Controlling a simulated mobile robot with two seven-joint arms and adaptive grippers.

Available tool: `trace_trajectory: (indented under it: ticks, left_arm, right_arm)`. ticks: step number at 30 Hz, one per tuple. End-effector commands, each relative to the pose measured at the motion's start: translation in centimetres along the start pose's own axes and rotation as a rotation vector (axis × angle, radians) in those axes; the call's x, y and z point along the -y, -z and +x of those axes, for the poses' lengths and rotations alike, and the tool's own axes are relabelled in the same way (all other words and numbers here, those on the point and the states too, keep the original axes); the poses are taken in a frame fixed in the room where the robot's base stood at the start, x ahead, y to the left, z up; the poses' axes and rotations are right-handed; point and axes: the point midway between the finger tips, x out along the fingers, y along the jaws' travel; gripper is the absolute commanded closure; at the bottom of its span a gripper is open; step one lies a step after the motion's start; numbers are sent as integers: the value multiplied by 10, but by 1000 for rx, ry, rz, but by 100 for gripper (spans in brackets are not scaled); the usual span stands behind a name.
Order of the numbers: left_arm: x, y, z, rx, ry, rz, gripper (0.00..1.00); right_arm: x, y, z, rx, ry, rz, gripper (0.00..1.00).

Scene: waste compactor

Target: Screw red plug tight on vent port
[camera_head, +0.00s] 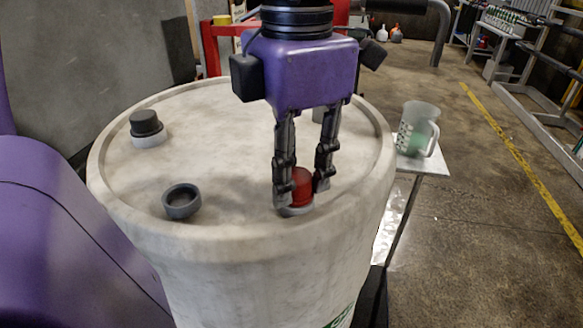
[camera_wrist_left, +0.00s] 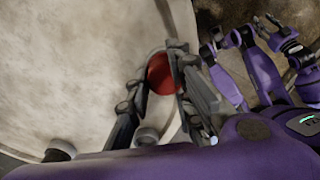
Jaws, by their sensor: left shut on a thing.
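The red plug (camera_head: 302,187) sits at the vent port (camera_head: 295,211), a pale raised ring near the front right rim of the drum lid. My left gripper (camera_head: 304,185) points down from above, with its two fingers shut on the sides of the red plug. In the left wrist view the red plug (camera_wrist_left: 161,74) shows as a round top between the fingers (camera_wrist_left: 160,85). The fingers hide parts of the plug and port, so I cannot tell how deep the plug sits.
The pale drum (camera_head: 225,232) has a dark grey cap (camera_head: 146,123) on another port and a loose-looking dark ring cap (camera_head: 182,201) lying on the lid. A measuring jug (camera_head: 417,128) stands on a small table (camera_head: 432,163) at the right. The lid's middle is clear.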

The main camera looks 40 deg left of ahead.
Motion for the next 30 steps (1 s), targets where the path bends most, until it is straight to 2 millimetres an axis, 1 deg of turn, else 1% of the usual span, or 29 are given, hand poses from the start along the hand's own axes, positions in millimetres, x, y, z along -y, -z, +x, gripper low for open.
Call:
trace_trajectory:
  ticks: [1,3,10,11,15,16,22,23,24,30]
  left_arm:
    - [-1,-6,-2,20,2,44,100]
    - [-1,-6,-2,20,1,92,100]
    - [-1,-6,-3,21,-1,109,100]
    - [-1,-6,-3,21,-1,109,78]
    - [-1,-6,-2,19,-1,108,60]
    - [-1,-6,-2,18,-1,108,57]
    - [-1,-4,-1,11,-1,108,57]
    - [-1,-4,-1,10,-1,108,60]
    - [-1,-3,-1,10,-1,108,61]
    - [0,-3,0,7,0,108,61]
  right_arm:
    - [0,-1,1,1,0,0,60]
    - [0,-1,1,2,0,0,60]
    - [0,-1,1,1,0,0,60]
    - [0,-1,1,1,0,0,60]
    - [0,-1,1,2,0,0,60]
    - [0,-1,1,2,0,0,60]
    - [0,-1,1,1,0,0,60]
    - [0,-1,1,1,0,0,60]
    - [0,-1,1,1,0,0,60]
    - [0,-1,1,1,0,0,60]
